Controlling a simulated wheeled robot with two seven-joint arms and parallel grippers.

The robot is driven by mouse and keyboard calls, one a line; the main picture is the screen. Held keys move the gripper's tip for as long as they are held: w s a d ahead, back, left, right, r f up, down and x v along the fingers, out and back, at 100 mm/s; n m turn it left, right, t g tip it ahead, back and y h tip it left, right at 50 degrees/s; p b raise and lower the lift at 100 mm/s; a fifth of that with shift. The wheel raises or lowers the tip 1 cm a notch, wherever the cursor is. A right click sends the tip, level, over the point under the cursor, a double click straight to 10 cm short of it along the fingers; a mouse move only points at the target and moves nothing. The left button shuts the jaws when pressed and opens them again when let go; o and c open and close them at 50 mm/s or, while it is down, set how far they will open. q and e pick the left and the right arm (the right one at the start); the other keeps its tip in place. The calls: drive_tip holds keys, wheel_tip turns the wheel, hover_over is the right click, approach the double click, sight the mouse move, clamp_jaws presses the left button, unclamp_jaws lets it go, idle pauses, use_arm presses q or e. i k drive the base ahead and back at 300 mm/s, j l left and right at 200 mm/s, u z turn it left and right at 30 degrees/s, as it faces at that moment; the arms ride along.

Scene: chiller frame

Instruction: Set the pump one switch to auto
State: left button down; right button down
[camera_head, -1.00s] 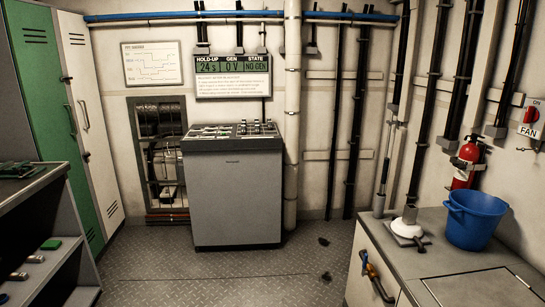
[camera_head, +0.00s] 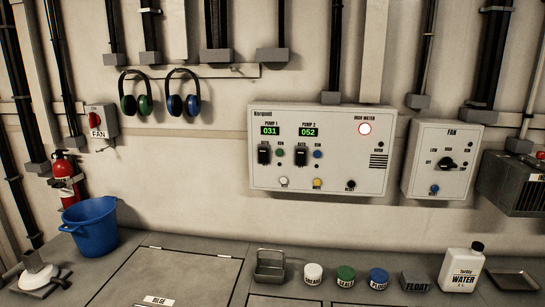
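The pump control panel (camera_head: 345,150) is a pale box on the wall, right of centre. Its pump 1 switch (camera_head: 264,154) is a black switch at the panel's left, under a green display (camera_head: 270,131) reading 031. The switch's setting is too small to tell. A similar pump 2 switch (camera_head: 303,157) sits to its right, under a display (camera_head: 309,132) reading 052. Neither of my grippers is in view.
A fan box (camera_head: 442,160) hangs right of the panel. Ear defenders (camera_head: 135,97) hang on the left. The wall before the panel is unobstructed.

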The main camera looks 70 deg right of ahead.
sight(263, 152)
drive_tip(key=z, duration=2.2)
